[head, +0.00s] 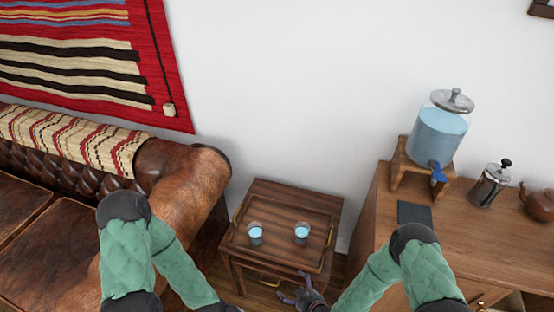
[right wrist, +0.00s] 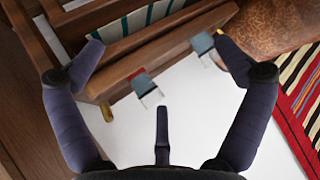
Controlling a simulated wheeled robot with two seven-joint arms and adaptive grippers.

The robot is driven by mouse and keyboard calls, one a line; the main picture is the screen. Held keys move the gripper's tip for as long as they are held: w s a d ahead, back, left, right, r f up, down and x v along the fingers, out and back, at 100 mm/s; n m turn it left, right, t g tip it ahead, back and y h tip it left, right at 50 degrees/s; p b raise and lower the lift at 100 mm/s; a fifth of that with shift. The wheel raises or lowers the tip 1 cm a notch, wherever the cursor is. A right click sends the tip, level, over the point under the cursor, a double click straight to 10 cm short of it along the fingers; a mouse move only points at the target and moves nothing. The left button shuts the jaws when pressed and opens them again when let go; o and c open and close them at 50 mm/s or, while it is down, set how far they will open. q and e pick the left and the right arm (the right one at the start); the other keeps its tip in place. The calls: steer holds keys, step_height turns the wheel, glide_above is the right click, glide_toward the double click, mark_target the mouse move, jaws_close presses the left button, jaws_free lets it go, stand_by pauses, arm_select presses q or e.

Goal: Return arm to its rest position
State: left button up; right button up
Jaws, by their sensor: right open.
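My right gripper (head: 291,294) is at the bottom of the head view, in front of the small wooden side table (head: 262,188). In the right wrist view its fingers (right wrist: 160,50) are spread wide with nothing between them. Two glasses of blue water, a left one (head: 255,234) and a right one (head: 302,233), stand upright on the wooden tray (head: 290,207) on that table. Both glasses also show in the right wrist view (right wrist: 148,92), beyond the fingers and apart from them. My left arm reaches down past the bottom edge, and its gripper is out of the picture.
A brown leather sofa (head: 190,185) stands left of the table. A wooden cabinet (head: 480,235) on the right holds a water dispenser (head: 437,135), a French press (head: 490,186), a teapot (head: 540,204) and a dark mat (head: 414,214). A white wall stands behind.

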steer(key=s+d+m+g+h, duration=0.1)
steer(key=s+d+m+g, duration=0.2)
steer(key=s+m+g, duration=0.2)
steer(key=s+g, duration=0.3)
steer(key=s, duration=0.4)
steer(key=shift+s+d+f+m+g, duration=0.15)
steer(key=shift+d+f+m+g, duration=0.05)
steer(key=shift+f+m+g, duration=0.1)
